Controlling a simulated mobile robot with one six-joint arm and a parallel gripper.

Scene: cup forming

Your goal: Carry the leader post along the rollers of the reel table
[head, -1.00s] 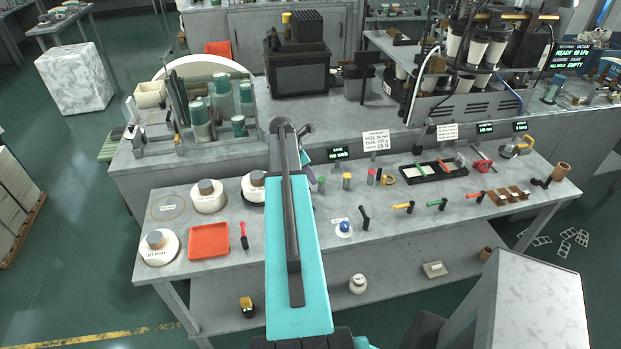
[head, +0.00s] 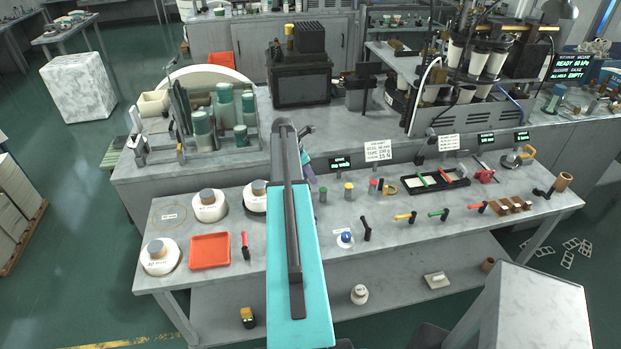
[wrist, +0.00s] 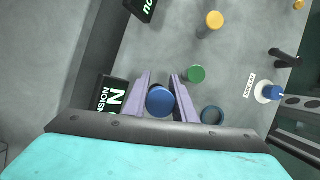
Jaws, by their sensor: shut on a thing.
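In the wrist view my gripper (wrist: 161,98) has its two purple fingers on either side of a blue-topped post (wrist: 160,101), seen from above and held between them. I take this to be the leader post; its lower part is hidden. A green-topped roller (wrist: 195,74) stands just right of the fingers, and a yellow-topped roller (wrist: 214,20) stands farther up. A dark ring (wrist: 212,116) shows beside the right finger. In the head view the green roller (head: 323,194) and yellow roller (head: 348,190) stand on the grey table (head: 285,330); my arm hides most of my gripper there.
A black sign (wrist: 112,97) is close to the left finger. A blue knob on a white base (head: 345,238) and a black handle (head: 366,228) stand right of my arm. White reels (head: 209,208) and an orange tray (head: 210,251) lie on the left. A black-framed tray (head: 435,179) is farther right.

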